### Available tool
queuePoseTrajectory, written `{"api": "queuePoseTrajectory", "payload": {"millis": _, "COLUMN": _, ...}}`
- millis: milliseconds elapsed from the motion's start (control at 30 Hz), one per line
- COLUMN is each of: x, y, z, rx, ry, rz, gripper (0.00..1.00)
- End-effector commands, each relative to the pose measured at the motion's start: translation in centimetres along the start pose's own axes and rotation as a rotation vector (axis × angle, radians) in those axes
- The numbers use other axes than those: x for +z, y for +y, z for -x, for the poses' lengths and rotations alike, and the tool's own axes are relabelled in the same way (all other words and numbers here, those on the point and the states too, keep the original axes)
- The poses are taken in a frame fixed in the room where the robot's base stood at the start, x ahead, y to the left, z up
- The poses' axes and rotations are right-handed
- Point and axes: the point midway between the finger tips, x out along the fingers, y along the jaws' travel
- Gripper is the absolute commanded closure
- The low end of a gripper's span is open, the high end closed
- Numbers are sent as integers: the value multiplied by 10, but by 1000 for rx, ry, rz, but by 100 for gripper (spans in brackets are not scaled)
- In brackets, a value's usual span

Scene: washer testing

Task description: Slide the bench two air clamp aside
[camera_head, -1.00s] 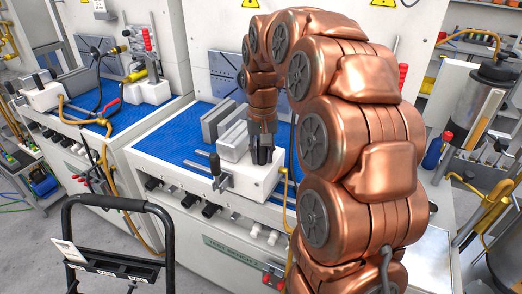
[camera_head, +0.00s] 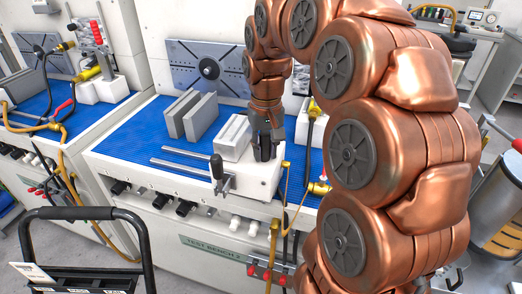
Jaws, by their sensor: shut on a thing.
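The bench two air clamp (camera_head: 252,179) is a white block with a grey ribbed jaw block (camera_head: 232,138) on top. It sits at the front right of the blue bench mat, at the right end of two metal rails. A black-knobbed lever (camera_head: 217,168) stands at its front left. My gripper (camera_head: 264,152) points down at the right of the clamp's top, its dark fingers shut on a part of the clamp. The fingers and arm hide the gripped part. Two upright grey jaw plates (camera_head: 192,115) stand apart, to the left of the clamp.
Test bench 2 (camera_head: 150,142) has free blue mat left of the clamp. A grey slotted plate (camera_head: 208,67) is at the back. A yellow fitting with hoses (camera_head: 318,187) is close on the right. A black cart handle (camera_head: 95,213) stands in front. A neighbouring bench is on the left.

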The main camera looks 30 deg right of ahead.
Motion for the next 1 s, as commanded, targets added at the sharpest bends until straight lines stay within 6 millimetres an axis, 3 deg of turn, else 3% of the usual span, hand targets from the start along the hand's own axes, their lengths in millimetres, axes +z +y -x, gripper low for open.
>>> {"api": "queuePoseTrajectory", "payload": {"millis": 267, "x": -1, "y": 3, "z": 1, "rx": 7, "ry": 6, "rz": -2, "gripper": 47}}
{"api": "queuePoseTrajectory", "payload": {"millis": 667, "x": -1, "y": 1, "z": 5, "rx": 5, "ry": 3, "rz": 0, "gripper": 47}}
{"api": "queuePoseTrajectory", "payload": {"millis": 1000, "x": -1, "y": 1, "z": 49, "rx": 6, "ry": 6, "rz": 0, "gripper": 47}}
